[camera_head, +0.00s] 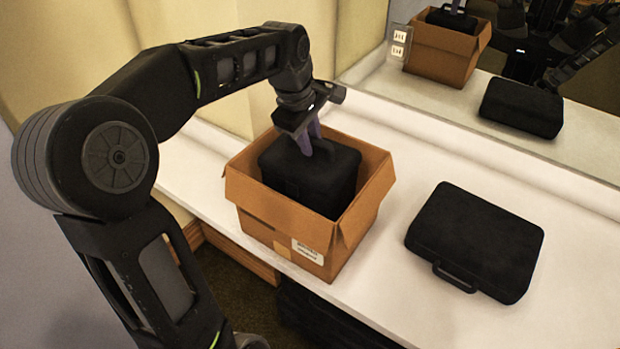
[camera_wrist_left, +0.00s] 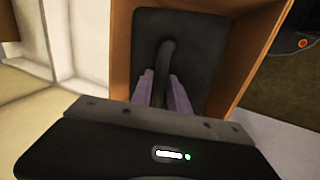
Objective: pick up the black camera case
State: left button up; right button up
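One black case (camera_head: 325,175) sits inside an open cardboard box (camera_head: 285,220), its top just about level with the rim. In the left wrist view its dark top (camera_wrist_left: 202,55) carries a curved black handle (camera_wrist_left: 165,58). My left gripper (camera_head: 308,147) points down over this case. Its two purple-grey fingers (camera_wrist_left: 162,92) stand on either side of the handle, close against it, and look shut on it. A second black case (camera_head: 478,238) lies flat on the white counter to the right, its handle towards the front. My right gripper is not in view.
The white counter (camera_head: 385,300) is clear between the box and the lying case. A mirror (camera_head: 585,85) along the back reflects the box, cases and parts of me. The box's walls and flaps closely surround the case.

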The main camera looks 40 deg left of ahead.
pick_arm(q)
jog(key=shift+c, duration=0.3)
grip_shut()
dwell(1.3)
